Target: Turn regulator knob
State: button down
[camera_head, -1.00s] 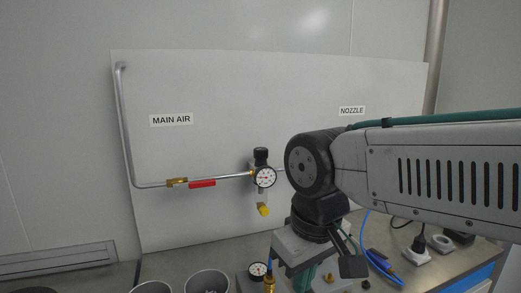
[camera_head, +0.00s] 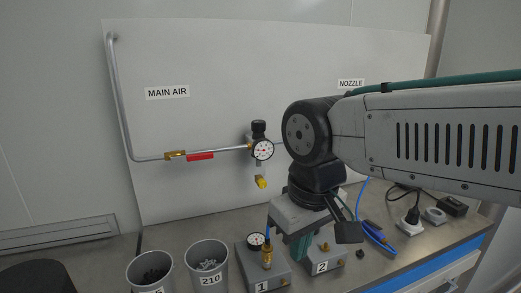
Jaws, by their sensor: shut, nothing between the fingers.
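The regulator (camera_head: 252,137) is mounted on the pale wall panel, with a black knob (camera_head: 258,128) on top. A round white gauge (camera_head: 263,149) is on its front, and a yellow fitting (camera_head: 261,182) hangs below it. My gripper (camera_head: 300,248) points down at the lower middle, in front of the bench boxes and to the lower right of the knob. It is apart from the regulator. Its fingers are shut with nothing between them, and its tips are hard to make out against the boxes. My arm hides the pipe to the right of the regulator.
A red-handled valve (camera_head: 199,156) sits on the main air pipe (camera_head: 122,100) to the left. Grey cups (camera_head: 207,266) stand on the bench front. Box 1 (camera_head: 262,272) carries a gauge and brass fitting; box 2 (camera_head: 324,258) is beside it. Blue cable and plugs lie right.

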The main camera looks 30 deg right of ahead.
aim_at(257, 126)
jog(key=k, duration=1.3)
jog(key=z, duration=0.7)
jog(key=i, duration=1.4)
jog(key=u, duration=0.25)
